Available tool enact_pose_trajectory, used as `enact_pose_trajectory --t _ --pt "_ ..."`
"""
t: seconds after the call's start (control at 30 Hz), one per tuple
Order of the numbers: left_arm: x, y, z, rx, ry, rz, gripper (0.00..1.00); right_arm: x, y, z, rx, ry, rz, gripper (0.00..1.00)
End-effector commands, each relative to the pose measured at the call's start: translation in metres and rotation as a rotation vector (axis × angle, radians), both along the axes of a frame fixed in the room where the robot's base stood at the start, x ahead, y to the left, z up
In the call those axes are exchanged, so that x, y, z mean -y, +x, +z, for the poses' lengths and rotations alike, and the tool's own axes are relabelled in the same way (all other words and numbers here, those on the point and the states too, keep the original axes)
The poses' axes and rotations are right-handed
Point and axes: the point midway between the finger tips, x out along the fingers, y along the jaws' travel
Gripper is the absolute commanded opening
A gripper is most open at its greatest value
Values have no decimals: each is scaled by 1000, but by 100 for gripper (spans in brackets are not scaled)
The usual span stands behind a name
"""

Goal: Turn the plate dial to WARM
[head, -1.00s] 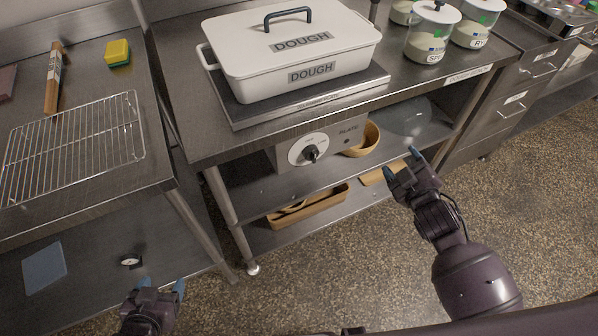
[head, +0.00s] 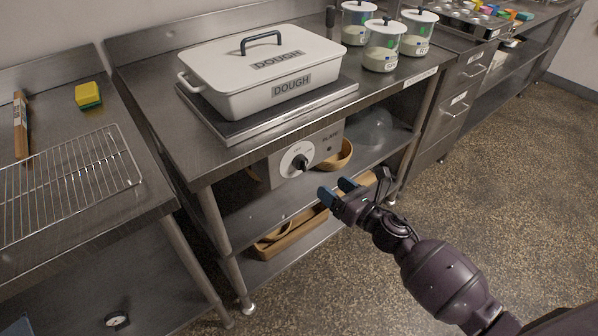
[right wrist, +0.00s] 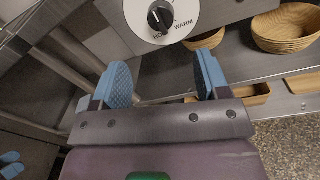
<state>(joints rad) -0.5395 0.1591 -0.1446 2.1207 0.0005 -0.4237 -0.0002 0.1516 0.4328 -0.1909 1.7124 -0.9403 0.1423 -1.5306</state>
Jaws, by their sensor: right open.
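The plate dial (head: 298,161) is a black knob on a round white face, on the front of the hot plate's control box (head: 327,141). In the right wrist view the knob (right wrist: 160,16) is near the top, with WARM printed at the lower right of its face. I cannot tell which mark it points to. My right gripper (head: 336,189) is open and empty, below and right of the dial, apart from it. Its fingers (right wrist: 163,82) show spread below the dial in the right wrist view. Small blue shapes at that view's lower left may be my left fingertips.
A white DOUGH box (head: 240,97) sits on the plate (head: 250,122) above the dial. Wooden bowls (right wrist: 284,29) and a wooden tray (head: 290,237) are on shelves below. A table leg (head: 212,217) stands left of the dial. The floor at right is clear.

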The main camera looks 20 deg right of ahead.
Motion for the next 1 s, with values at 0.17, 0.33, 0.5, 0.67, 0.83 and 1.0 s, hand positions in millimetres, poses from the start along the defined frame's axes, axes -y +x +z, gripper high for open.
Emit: enact_pose_trajectory --t 0.17,0.33,0.5,0.67,0.83,1.0 --pt "3 3 1 4 -3 -3 67 -2 1 0 34 -72 7 68" --pt "3 4 0 4 -6 -3 67 -7 13 0 36 -74 8 68" --pt "4 2 -3 -2 -9 2 67 -18 37 -1 35 -72 6 68" --pt "4 0 -7 -9 -11 6 67 -29 61 -1 34 -72 7 68" --pt "3 -4 -11 -19 -10 8 67 -38 82 -1 33 -72 6 68" --pt "3 -5 -11 -20 -8 8 67 -43 94 -1 33 -72 5 68"
